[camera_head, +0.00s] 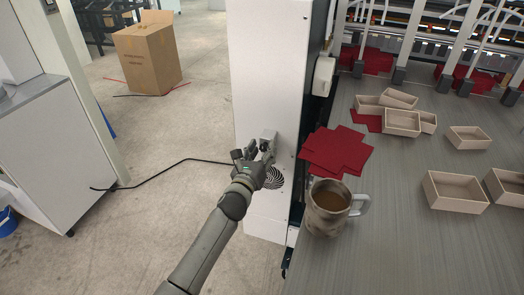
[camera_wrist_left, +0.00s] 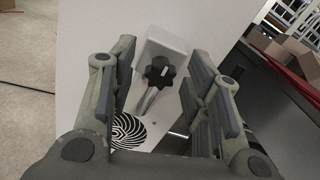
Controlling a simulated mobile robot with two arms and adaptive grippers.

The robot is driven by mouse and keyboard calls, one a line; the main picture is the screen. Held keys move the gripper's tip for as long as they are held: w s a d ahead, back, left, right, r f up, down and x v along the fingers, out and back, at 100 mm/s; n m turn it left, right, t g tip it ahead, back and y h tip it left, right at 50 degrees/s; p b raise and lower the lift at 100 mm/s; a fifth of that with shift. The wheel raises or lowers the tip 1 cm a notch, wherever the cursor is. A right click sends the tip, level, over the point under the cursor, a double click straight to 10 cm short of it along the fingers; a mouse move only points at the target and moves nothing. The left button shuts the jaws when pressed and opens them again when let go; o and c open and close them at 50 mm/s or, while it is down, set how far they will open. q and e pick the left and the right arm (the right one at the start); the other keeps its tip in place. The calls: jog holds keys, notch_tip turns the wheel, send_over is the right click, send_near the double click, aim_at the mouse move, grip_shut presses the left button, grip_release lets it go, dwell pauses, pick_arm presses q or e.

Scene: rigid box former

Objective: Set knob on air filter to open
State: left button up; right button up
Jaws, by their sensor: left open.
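The black star-shaped knob (camera_wrist_left: 159,71) sits on a light grey box-shaped air filter housing (camera_wrist_left: 166,48) on the side of a white machine panel. In the left wrist view the knob lies between the two fingers of my left gripper (camera_wrist_left: 160,92), apart from both. A grey metal rod or pipe runs down from the knob. In the head view my left gripper (camera_head: 258,158) is in front of the white cabinet (camera_head: 268,70) and hides most of the knob; part of the filter housing (camera_head: 268,136) shows. My left gripper is open. My right gripper is not in view.
A round black vent (camera_head: 274,178) is just below the filter. To the right is a grey table (camera_head: 400,230) with a mug (camera_head: 328,205), red sheets (camera_head: 336,150) and several small open boxes (camera_head: 455,190). A cardboard box (camera_head: 147,55) stands on the floor behind.

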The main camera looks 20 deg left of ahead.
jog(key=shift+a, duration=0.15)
pick_arm(q)
jog(key=c, duration=0.4)
grip_shut()
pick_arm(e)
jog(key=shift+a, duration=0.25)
